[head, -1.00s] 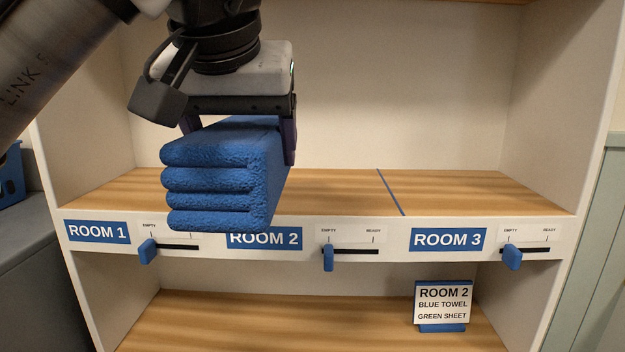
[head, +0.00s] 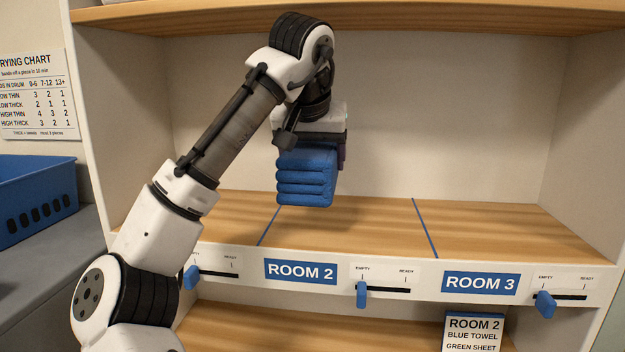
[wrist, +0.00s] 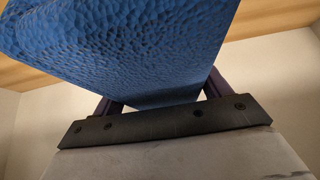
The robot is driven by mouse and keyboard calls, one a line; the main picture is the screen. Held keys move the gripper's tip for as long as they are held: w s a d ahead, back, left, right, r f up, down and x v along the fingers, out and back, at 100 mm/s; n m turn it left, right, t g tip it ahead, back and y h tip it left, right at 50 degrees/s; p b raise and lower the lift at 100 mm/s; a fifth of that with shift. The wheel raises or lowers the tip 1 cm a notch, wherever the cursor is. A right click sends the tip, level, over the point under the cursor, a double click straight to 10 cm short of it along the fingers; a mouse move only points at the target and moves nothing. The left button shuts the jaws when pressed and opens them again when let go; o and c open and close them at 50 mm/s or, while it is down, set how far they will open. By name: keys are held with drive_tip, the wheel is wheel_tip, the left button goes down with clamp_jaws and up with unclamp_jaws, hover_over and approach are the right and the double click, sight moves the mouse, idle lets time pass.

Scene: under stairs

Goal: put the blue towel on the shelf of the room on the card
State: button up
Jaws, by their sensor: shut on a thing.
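A folded blue towel (head: 306,178) hangs in my gripper (head: 318,150), which is shut on it. The towel is above the room 2 section of the shelf (head: 350,222), toward its left side, and appears to be clear of the boards. In the wrist view the towel (wrist: 130,45) fills the top, between the two fingers. The card (head: 474,330) on the lower shelf reads room 2, blue towel, green sheet. The room 2 label (head: 300,271) is on the shelf's front edge, between two blue dividing lines.
Sliders sit on the front edge; the room 2 slider (head: 361,294) is at empty, as is the room 3 slider (head: 544,303). The room 2 and room 3 sections look bare. A blue basket (head: 38,200) and a drying chart (head: 38,95) are at the left.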

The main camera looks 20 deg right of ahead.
sight(308, 152)
wheel_tip(308, 152, down, 5)
drive_tip(key=shift+s+a+r+p, duration=0.1)
drive_tip(key=shift+a+p, duration=0.05)
drive_tip(key=shift+p, duration=0.3)
drive_tip(key=shift+w+f+p, duration=0.2)
drive_tip(key=shift+f+p, duration=0.25)
drive_tip(key=shift+f, duration=0.35)
drive_tip(key=shift+f, duration=0.15)
drive_tip(key=o, duration=1.4)
drive_tip(key=b+v, duration=0.2)
drive_tip(key=v, duration=1)
drive_tip(key=shift+r+b, duration=0.25)
drive_tip(key=shift+b, duration=0.1)
